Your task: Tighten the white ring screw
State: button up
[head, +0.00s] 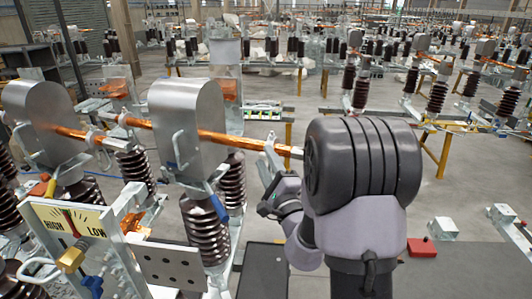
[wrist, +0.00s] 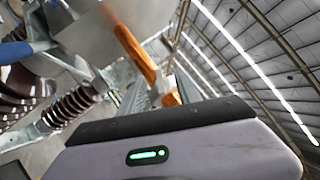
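I cannot single out the white ring screw with certainty. My gripper (head: 276,196) is to the right of the nearer silver housing (head: 190,125), below the right part of the rod. The wrist view shows the copper rod (wrist: 136,52) beyond my gripper's body.
Dark ribbed insulators (head: 205,230) stand under the housings. A yellow HIGH/LOW plate (head: 68,220) and a perforated metal plate (head: 168,264) are at the front left. A red block (head: 421,247) lies at the right. Open floor (head: 325,105) shows behind the rod.

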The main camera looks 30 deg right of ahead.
jog(key=shift+s+a, duration=0.25)
jog(key=shift+w, duration=0.1)
grip_shut()
jog(key=shift+f+b, duration=0.15)
jog(key=shift+b, duration=0.4)
